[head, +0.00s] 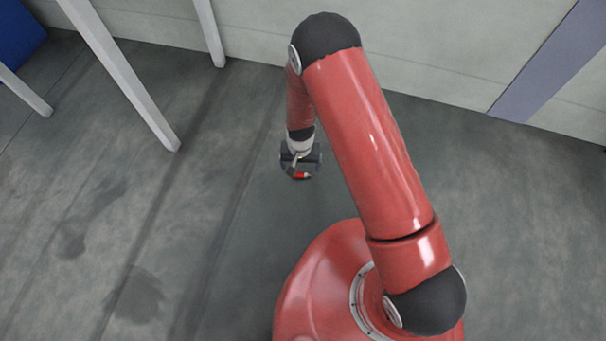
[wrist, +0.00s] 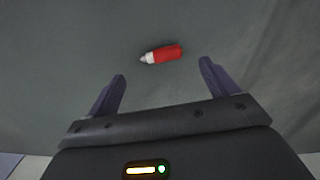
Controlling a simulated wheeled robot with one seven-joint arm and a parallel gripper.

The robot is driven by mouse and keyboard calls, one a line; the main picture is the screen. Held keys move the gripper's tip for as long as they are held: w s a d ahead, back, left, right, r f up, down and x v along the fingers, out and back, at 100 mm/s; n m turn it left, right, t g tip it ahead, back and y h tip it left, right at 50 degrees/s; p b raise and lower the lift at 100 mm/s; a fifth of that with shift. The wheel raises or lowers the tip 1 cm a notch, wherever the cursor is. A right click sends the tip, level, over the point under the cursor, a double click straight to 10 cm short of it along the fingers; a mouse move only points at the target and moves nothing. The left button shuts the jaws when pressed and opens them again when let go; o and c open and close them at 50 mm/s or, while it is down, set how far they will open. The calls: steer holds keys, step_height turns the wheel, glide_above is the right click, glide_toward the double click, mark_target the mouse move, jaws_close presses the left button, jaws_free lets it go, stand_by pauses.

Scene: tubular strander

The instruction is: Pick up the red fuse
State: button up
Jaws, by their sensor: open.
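The red fuse (wrist: 167,54) lies on its side on the grey floor in the wrist view. It has a red body, a white band and a grey pointed tip toward the left. My gripper (wrist: 163,82) is open, with its two dark fingers apart and nothing between them. The fuse shows just beyond the fingertips, roughly centred between them. In the head view the fuse (head: 301,176) shows as a small red and white piece right by my gripper (head: 297,168), partly hidden by it. I cannot tell the exact height of the fingers above the floor.
White slanted legs (head: 135,85) of a frame stand at the upper left, with a blue object (head: 18,30) behind them. A pale wall (head: 440,45) runs along the back. The grey floor (head: 215,230) around the fuse is clear.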

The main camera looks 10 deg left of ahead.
mark_target(301, 174)
step_height(301, 174, down, 6)
steer(key=shift+w+r+b, duration=0.1)
steer(key=shift+w+b, duration=0.05)
steer(key=shift+b, duration=0.45)
steer(key=c, duration=1.1)
steer(key=shift+c, duration=0.3)
step_height(301, 174, up, 20)
steer(key=p, duration=0.3)
steer(key=shift+p, duration=0.35)
